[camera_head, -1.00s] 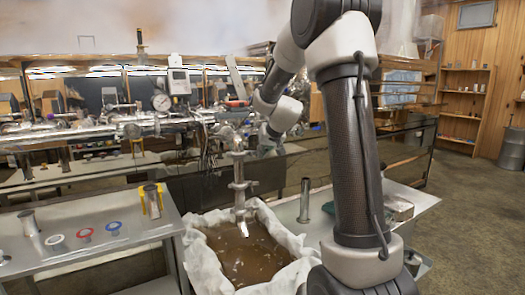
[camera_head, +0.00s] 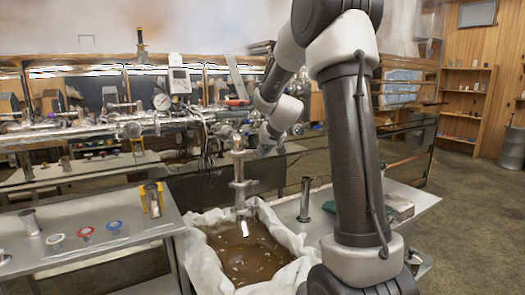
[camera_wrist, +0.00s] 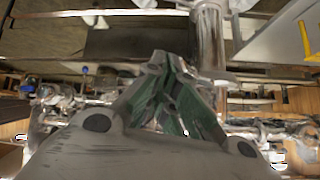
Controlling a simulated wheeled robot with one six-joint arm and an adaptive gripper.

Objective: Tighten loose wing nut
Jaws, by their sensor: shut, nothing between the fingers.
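A steel outlet pipe (camera_head: 239,180) with clamped joints hangs from the evaporator's plumbing above a cloth-lined tub. It also shows in the wrist view (camera_wrist: 209,40), just beyond and right of my fingertips. The wing nut is too small to pick out in either view; I cannot tell which clamp carries it. My gripper (camera_head: 268,142) is right of the pipe's upper part in the head view, small and partly hidden by my arm. In the wrist view my gripper (camera_wrist: 165,62) has its green-sided fingers closed together with nothing between them. I cannot tell whether they touch the pipe.
The cloth-lined tub (camera_head: 210,262) of brown liquid stands below the pipe. A steel side table (camera_head: 300,214) on the right holds a steel cylinder (camera_head: 305,199). The left bench (camera_head: 100,222) holds coloured rings and a yellow-handled cup (camera_head: 152,199). Gauges and pipes crowd the back.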

